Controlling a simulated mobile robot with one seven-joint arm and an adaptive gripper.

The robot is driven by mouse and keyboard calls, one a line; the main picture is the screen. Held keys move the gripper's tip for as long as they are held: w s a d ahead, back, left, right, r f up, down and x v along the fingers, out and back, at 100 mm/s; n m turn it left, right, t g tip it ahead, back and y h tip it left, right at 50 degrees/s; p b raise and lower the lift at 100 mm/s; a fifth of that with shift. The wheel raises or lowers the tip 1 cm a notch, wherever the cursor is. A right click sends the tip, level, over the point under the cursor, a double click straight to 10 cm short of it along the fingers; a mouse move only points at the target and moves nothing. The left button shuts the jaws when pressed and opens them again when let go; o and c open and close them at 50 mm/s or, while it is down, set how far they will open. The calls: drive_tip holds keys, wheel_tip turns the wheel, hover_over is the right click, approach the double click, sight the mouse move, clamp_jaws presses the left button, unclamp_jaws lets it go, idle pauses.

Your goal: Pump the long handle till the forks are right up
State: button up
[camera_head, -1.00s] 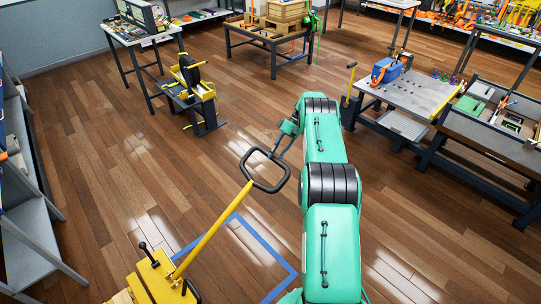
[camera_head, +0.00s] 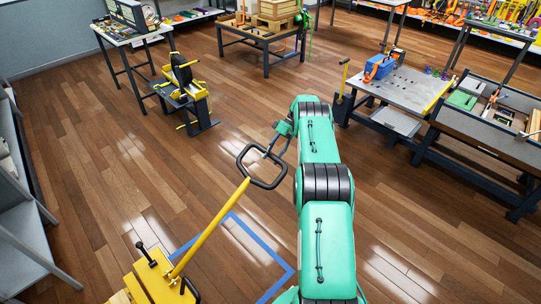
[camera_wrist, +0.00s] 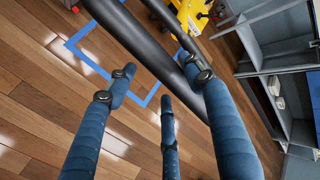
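The yellow long handle (camera_head: 210,230) rises from the yellow body (camera_head: 163,278) at lower left in the head view. It leans up and right to a black loop grip (camera_head: 243,160). My gripper (camera_head: 272,150) is at the upper right side of this loop. In the wrist view, my gripper's blue fingers (camera_wrist: 160,78) are spread apart and straight. The dark bar of the loop (camera_wrist: 150,50) runs slantwise by their tips and partly behind the right finger. Whether the fingers touch the bar is unclear. The forks are not clearly seen.
Blue tape (camera_head: 245,232) marks the wooden floor around the yellow body. A grey workbench (camera_head: 405,95) stands at right, a black and yellow machine (camera_head: 188,90) at upper left, and grey shelving (camera_head: 30,240) at far left. Open floor lies between them.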

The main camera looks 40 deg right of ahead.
drive_tip(key=shift+w+d+r, duration=0.15)
drive_tip(key=shift+r, duration=0.15)
drive_tip(key=shift+d+r, duration=0.1)
drive_tip(key=v, duration=1.1)
drive_tip(key=shift+d+r, duration=0.2)
idle(0.3)
clamp_jaws()
drive_tip(key=w+a+r+n+h+p, duration=0.35)
drive_tip(key=w+a+r+p, duration=0.2)
drive_tip(key=a+r, duration=0.35)
drive_tip(key=w+a+r+n+h+p, duration=0.3)
drive_tip(key=w+a+r+n+p, duration=0.25)
drive_tip(key=a, duration=0.55)
drive_tip(key=w+a+r+n+h+p, duration=0.2)
drive_tip(key=w+a+r+h+p, duration=0.3)
drive_tip(key=a+r, duration=0.45)
drive_tip(key=s+a+r+n+p, duration=0.1)
drive_tip(key=s+a+n+p, duration=0.1)
drive_tip(key=a, duration=0.5)
drive_tip(key=s+a+r+n+t+p, duration=0.1)
drive_tip(key=s+a+r+n+p, duration=0.1)
drive_tip(key=a, duration=0.6)
drive_tip(key=s+a+r+n+p, duration=0.1)
drive_tip(key=a+n+p, duration=0.3)
drive_tip(key=a, duration=0.4)
drive_tip(key=shift+s+a+r+p, duration=0.2)
drive_tip(key=shift+s+p, duration=0.25)
drive_tip(key=shift+s, duration=0.25)
